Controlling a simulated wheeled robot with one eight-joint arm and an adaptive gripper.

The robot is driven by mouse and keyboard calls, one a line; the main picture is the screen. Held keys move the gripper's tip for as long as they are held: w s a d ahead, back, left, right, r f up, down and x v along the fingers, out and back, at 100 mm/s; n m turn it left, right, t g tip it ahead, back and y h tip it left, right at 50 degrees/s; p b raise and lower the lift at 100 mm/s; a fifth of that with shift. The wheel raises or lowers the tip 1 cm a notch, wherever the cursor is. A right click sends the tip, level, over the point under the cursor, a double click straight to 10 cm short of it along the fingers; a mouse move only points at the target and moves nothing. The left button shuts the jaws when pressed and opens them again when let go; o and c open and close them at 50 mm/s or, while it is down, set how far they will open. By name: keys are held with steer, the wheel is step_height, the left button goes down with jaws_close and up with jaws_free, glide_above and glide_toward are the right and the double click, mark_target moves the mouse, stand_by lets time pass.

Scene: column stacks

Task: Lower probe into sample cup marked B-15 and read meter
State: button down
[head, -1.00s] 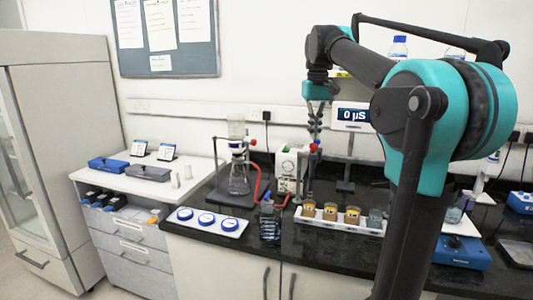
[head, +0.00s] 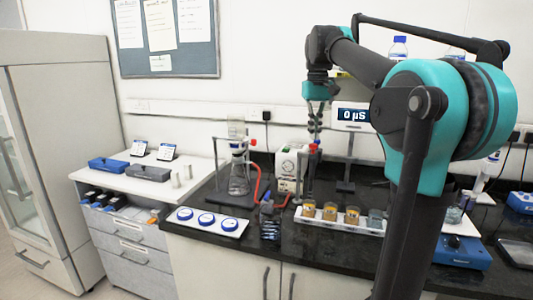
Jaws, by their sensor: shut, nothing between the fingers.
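The sample cups stand in a row in a white tray (head: 372,228) near the front edge of the black bench. Several hold amber liquid, such as the cup (head: 330,211), and a clear-looking cup (head: 375,219) stands at the right. Their labels are too small to read, so I cannot tell which is B-15. The meter (head: 353,114) behind shows 0 µS on its dark screen. My gripper (head: 314,136) hangs pointing down above and behind the left end of the tray, shut and empty. The probe cannot be made out clearly.
A flask on a stand (head: 239,180) and a white boxed instrument (head: 290,168) with red tubing stand left of the cups. A white tray with blue round lids (head: 207,220) lies at the front left. A blue device (head: 462,252) sits at the right.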

mark_target(313, 149)
steer(key=shift+f, duration=3.5)
steer(key=shift+r, duration=3.5)
steer(key=shift+s, duration=0.1)
